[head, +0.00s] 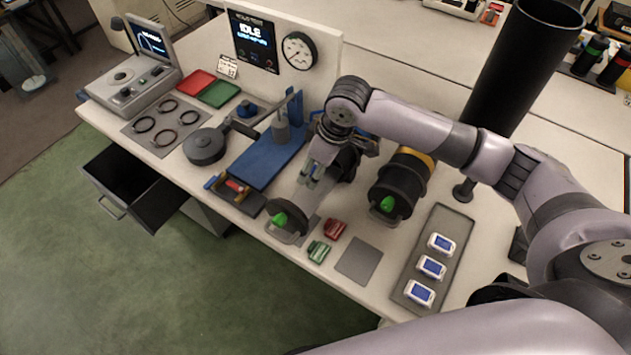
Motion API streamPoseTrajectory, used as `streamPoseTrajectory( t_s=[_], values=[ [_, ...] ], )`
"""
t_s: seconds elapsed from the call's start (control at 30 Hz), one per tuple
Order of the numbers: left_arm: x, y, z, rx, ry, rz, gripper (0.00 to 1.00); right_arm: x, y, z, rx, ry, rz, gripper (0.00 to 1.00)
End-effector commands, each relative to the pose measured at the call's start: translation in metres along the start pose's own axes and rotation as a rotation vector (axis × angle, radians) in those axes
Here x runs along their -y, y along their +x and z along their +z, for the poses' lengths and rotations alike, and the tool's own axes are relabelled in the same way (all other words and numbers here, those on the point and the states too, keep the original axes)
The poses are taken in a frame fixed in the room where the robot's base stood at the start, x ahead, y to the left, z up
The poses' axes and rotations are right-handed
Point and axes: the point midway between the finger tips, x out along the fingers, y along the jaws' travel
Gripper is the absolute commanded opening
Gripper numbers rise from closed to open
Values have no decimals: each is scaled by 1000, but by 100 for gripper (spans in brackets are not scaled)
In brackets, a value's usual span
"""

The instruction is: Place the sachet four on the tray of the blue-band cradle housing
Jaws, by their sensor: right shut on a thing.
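My right gripper (311,178) points down over the left cylindrical housing. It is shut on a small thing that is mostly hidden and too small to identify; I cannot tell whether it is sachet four. The left housing (288,226) has a grey end with a green knob (281,219). Blue shows behind my wrist, but I cannot tell whether it is this housing's band. Its tray is not clear under the gripper. Another dark housing (398,192) with a yellow band and green knob lies to the right. My left gripper is not in view.
A grey tray (413,256) at the right holds three white-and-blue packets (431,267); its far end is bare. Red (335,229) and green (319,251) blocks and a grey plate (359,261) lie near the front edge. A tall black tube (515,75) stands behind.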

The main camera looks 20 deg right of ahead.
Motion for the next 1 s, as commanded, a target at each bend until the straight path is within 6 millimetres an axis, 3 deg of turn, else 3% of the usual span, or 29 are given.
streamPoseTrajectory(
  t_s=[0.2,0.5,0.9,0.93,1.0],
  values=[
    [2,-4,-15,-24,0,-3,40,0,24,6,0,-1,0,26],
    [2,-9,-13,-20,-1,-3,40,0,62,18,2,-1,-1,26],
    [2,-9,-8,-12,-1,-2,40,0,68,19,-1,-1,0,26],
    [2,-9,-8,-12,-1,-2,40,0,68,19,-1,-1,1,49],
    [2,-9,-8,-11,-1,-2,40,-1,68,18,-1,-1,1,54]
  ],
)
